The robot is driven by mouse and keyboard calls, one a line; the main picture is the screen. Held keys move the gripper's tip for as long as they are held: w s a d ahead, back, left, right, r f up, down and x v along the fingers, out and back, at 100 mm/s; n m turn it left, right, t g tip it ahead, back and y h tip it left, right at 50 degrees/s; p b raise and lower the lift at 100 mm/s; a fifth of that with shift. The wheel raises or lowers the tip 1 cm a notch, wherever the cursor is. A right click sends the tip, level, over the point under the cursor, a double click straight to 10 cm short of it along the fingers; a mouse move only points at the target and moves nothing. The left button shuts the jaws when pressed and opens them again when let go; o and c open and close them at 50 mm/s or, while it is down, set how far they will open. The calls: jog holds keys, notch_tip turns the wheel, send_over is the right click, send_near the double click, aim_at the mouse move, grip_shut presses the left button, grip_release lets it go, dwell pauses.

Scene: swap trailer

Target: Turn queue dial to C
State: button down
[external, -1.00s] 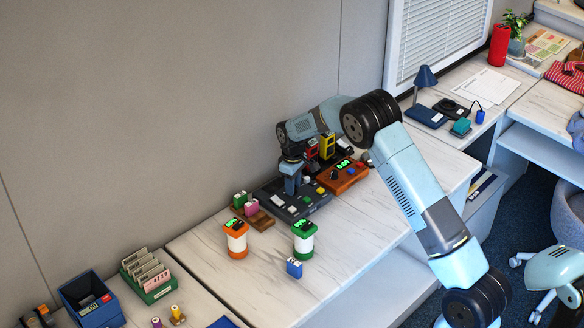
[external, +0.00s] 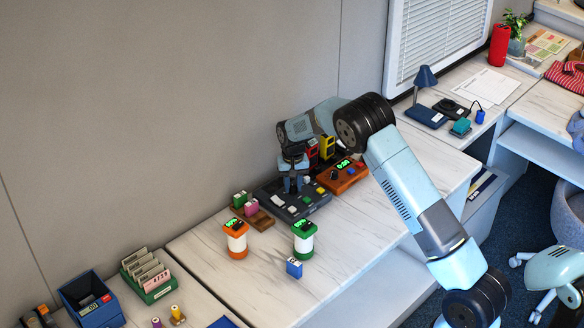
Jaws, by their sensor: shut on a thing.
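The dark grey control panel (external: 318,199) lies on the white marble-look desk against the wall, with several light, green and yellow keys on it. My gripper (external: 292,190) points straight down over the back left part of this panel. Its fingers are closed low at the panel's surface, on what appears to be the queue dial. The dial itself is hidden by the fingers at this size, so its pointer and letter marks cannot be read.
A brown box (external: 345,176) with a green display stands right of the panel, with red and yellow units (external: 326,147) behind. A wooden stand (external: 257,219) is to the left.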

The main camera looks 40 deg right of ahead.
aim_at(293, 187)
jog(key=shift+w+r+m, duration=0.15)
jog(key=shift+m, duration=0.45)
jog(key=c, duration=0.8)
grip_release()
jog(key=shift+c, duration=0.2)
notch_tip(293, 187, up, 14)
jog(key=shift+f, duration=0.25)
